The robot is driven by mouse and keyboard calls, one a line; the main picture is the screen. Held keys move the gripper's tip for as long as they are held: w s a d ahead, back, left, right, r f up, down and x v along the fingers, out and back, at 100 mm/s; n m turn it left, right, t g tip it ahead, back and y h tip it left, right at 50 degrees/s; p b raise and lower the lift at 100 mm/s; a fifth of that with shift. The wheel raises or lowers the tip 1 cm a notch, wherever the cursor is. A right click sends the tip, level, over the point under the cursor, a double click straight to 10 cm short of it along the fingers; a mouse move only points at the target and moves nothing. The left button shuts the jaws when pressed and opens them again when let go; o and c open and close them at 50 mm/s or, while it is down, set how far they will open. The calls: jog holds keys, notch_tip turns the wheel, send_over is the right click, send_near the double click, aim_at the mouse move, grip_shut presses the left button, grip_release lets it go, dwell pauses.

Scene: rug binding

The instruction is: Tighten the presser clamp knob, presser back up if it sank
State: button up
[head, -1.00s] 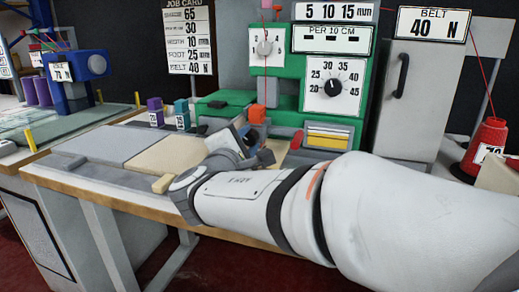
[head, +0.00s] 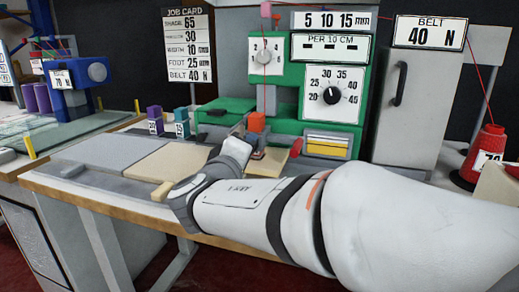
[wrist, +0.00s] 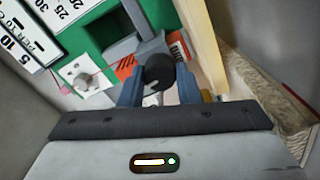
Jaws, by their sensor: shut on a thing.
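In the wrist view my gripper (wrist: 160,76) has its two blue fingers closed on the sides of a round black knob (wrist: 160,68), which I take for the presser clamp knob. A grey machine part (wrist: 148,45) lies behind the knob, with orange, dark-striped surfaces (wrist: 126,66) beside it. In the head view my arm reaches over the bench to the green machine (head: 285,75); an orange block (head: 256,121) stands above the work spot. My fingers and the knob are hard to make out there. I cannot tell the presser's height.
A tan pad (head: 155,162) and a grey plate (head: 103,150) lie on the bench left of my arm. Purple (head: 155,119) and teal (head: 181,122) blocks stand behind them. A red thread cone (head: 487,150) is at the right. A pale wooden bar (wrist: 204,45) runs close beside my gripper.

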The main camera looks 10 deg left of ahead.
jog(key=shift+m, duration=0.7)
jog(key=o, duration=1)
jog(key=shift+s, duration=0.1)
jog(key=s, duration=0.2)
jog(key=s+p, duration=0.1)
jog(key=s, duration=0.1)
jog(key=s+p, duration=0.1)
jog(key=s, duration=0.1)
jog(key=shift+s+a+r, duration=0.1)
jog(key=shift+a, duration=0.2)
jog(key=shift+s, duration=0.7)
